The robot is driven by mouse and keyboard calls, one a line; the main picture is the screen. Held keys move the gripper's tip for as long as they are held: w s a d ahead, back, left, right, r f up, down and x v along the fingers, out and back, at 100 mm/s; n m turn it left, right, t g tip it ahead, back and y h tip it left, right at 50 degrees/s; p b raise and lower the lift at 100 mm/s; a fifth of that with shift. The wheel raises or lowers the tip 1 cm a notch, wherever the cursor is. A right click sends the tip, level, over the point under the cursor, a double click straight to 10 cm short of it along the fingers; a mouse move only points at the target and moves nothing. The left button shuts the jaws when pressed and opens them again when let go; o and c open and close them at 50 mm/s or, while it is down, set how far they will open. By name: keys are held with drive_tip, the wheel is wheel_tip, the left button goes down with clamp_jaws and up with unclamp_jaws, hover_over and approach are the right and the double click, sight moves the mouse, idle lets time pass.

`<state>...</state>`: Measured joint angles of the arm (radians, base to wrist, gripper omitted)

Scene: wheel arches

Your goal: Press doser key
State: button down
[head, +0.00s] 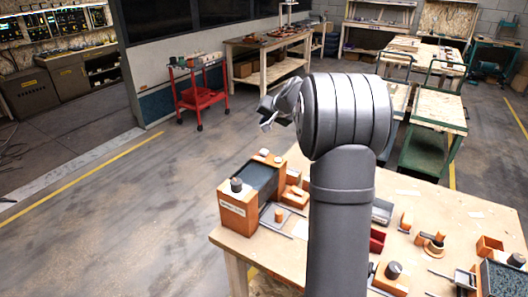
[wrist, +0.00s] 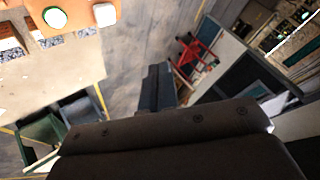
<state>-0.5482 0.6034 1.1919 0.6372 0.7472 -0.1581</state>
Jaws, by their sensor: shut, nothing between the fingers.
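My gripper (head: 268,116) is shut and empty, raised in the air beyond the far left part of the workbench. Its dark fingers also show in the wrist view (wrist: 155,88), pointing over bare floor. An orange box with a dark knob and a white label (head: 231,209) stands at the bench's left corner, below and apart from my gripper. The label is too small to read. I cannot tell which is the doser key.
The wooden workbench (head: 480,215) holds several orange fixtures, a red bin (head: 377,240) and a dark tray at the right. My arm hides its middle. A red cart (head: 200,97) and a green cart (head: 424,150) stand beyond. The floor at left is clear.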

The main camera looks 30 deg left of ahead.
sight(266, 152)
drive_tip(key=shift+f, duration=0.1)
drive_tip(key=shift+f, duration=4.35)
drive_tip(key=shift+f, duration=0.4)
drive_tip(key=shift+f, duration=0.45)
drive_tip(key=shift+r, duration=0.85)
drive_tip(key=shift+r, duration=0.1)
drive_tip(key=shift+r, duration=2.45)
